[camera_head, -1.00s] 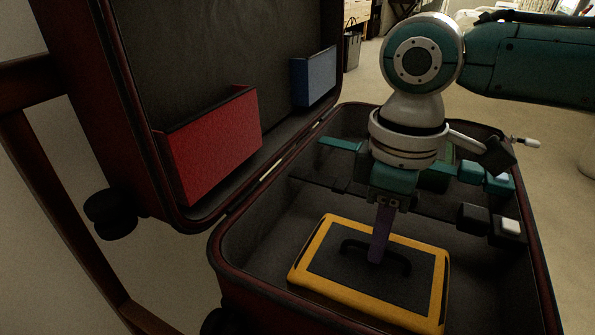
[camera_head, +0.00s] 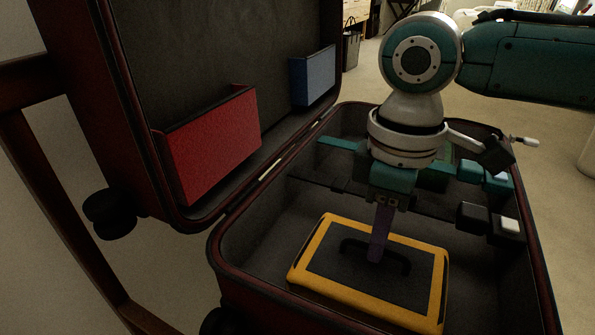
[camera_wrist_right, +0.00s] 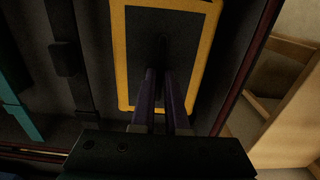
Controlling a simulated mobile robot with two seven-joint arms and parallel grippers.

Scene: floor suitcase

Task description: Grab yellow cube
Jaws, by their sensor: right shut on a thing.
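The yellow thing is a flat box with a yellow rim (camera_head: 313,247) and a dark top. It lies in the near part of the open suitcase (camera_head: 250,297), and a black arched handle (camera_head: 400,263) stands on its top. My right gripper (camera_head: 377,258) points down with its purple fingers shut on the handle. In the right wrist view the fingers (camera_wrist_right: 163,80) are close together at the middle of the dark top, inside the yellow rim (camera_wrist_right: 121,60). The fingers hide part of the handle. My left gripper is not in view.
The suitcase lid stands open at left with a red pocket (camera_head: 215,145) and a blue pocket (camera_head: 314,78). Dark straps with teal and black clips (camera_head: 475,218) cross the case behind the box.

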